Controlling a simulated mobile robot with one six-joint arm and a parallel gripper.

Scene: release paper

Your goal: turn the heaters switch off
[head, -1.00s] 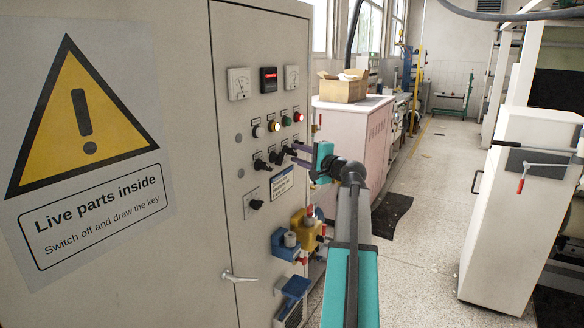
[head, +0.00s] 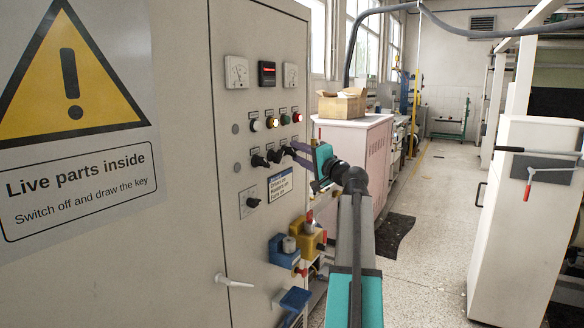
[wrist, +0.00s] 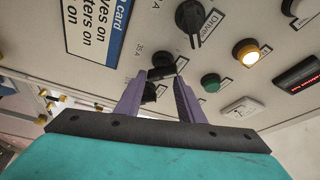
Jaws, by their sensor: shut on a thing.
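A row of black rotary switches sits on the grey cabinet door. The left one (head: 258,160) is labelled Drives in the wrist view (wrist: 190,22). The middle one, taken as the heaters switch (head: 274,156), also shows in the wrist view (wrist: 161,66); its label cannot be read. My gripper (head: 287,149) reaches the row from the right. In the wrist view its purple fingers (wrist: 160,76) are shut around the heaters switch at their tips. Another black knob (wrist: 150,92) shows between the fingers, nearer the palm. The heaters switch's pointer is hard to make out.
Lamps (head: 271,122) and meters (head: 237,72) sit above the switches, and a card (head: 280,184) below. A door handle (head: 233,282) and blue and yellow fittings (head: 284,250) stick out lower down.

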